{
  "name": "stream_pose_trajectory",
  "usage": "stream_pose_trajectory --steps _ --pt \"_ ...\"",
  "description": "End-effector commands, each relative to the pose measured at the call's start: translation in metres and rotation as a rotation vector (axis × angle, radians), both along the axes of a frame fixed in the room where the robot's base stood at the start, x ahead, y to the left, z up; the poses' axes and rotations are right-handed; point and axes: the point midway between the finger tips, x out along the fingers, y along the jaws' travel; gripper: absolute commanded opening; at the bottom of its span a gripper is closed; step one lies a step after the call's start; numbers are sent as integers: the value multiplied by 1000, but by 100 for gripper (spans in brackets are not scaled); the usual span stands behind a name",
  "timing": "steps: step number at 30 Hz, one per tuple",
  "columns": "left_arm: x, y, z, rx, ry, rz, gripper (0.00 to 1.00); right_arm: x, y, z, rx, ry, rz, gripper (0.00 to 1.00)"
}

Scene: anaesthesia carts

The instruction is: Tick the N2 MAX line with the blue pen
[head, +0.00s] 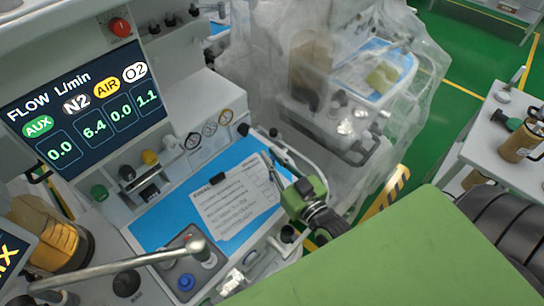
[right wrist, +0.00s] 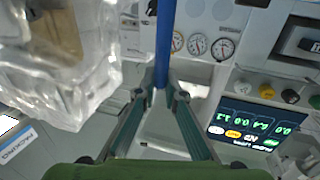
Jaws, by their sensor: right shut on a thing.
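A white printed checklist (head: 233,207) lies on the blue work surface (head: 155,228) of the cart, with a black clip at its top edge. Its lines are too small to read, so I cannot pick out the N2 MAX line. My right gripper (head: 272,165) is over the right edge of the sheet. In the right wrist view it is shut on the blue pen (right wrist: 165,40), which points up in that picture between the fingertips. In the head view the pen is hard to make out, and I cannot tell whether it touches the paper. My left gripper is not in view.
The flow display (head: 90,110) shows AUX 0.0, N2 6.4, AIR 0.0, O2 1.1. Several gauges and knobs line the panel behind the sheet. A metal lever (head: 130,263) stands at front left. A plastic-covered cart (head: 340,90) is behind; another white cart (head: 497,140) is at right.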

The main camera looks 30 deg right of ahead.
Motion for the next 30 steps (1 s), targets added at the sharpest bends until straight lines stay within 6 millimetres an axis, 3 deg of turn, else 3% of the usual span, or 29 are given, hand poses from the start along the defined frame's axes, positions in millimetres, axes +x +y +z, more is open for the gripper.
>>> stream_pose_trajectory --steps 30 --pt "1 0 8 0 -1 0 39 1 -6 -1 -1 2 0 0"
